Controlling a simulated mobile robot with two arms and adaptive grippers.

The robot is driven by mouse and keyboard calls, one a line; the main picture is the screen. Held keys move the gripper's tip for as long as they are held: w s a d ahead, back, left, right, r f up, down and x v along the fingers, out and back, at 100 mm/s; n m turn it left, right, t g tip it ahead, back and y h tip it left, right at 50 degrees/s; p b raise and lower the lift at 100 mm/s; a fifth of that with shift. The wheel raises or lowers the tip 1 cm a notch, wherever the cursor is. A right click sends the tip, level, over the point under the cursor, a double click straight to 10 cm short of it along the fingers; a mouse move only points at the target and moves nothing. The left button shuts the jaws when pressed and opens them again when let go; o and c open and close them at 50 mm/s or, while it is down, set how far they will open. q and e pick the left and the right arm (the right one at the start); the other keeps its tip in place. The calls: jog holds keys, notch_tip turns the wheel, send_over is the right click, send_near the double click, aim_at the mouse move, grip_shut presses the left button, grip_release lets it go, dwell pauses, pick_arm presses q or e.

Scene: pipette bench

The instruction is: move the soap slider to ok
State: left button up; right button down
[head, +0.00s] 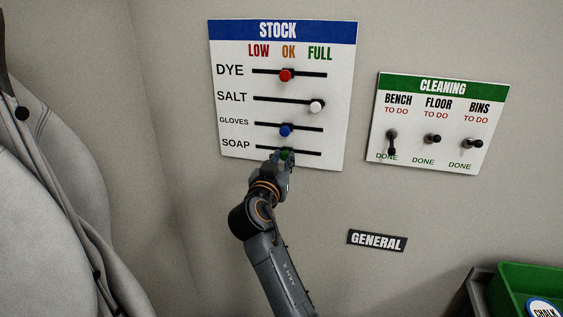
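The STOCK board (229,100) hangs on the wall, with rows DYE, SALT, GLOVES and SOAP under LOW, OK and FULL. The soap slider (287,153), a green knob on the bottom slot, shows only in part and sits near the middle of its slot, about below OK. My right gripper (285,160) is at this knob and hides most of it. I cannot tell whether its fingers are shut on the knob. My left gripper is not in view.
The red dye knob (285,75) and blue gloves knob (285,130) sit near mid-slot; the white salt knob (316,106) is far right. A CLEANING board (443,88) with toggles hangs to the right. A GENERAL sign (377,241) and green bin (510,275) are lower right.

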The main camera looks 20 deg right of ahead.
jog(key=c, duration=1.4)
grip_release()
jog(key=shift+r, duration=0.1)
jog(key=shift+o, duration=1.3)
jog(key=shift+w, duration=0.1)
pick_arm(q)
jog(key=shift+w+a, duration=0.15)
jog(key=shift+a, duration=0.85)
pick_arm(e)
notch_tip(320, 180, up, 10)
jog(key=shift+f, duration=0.1)
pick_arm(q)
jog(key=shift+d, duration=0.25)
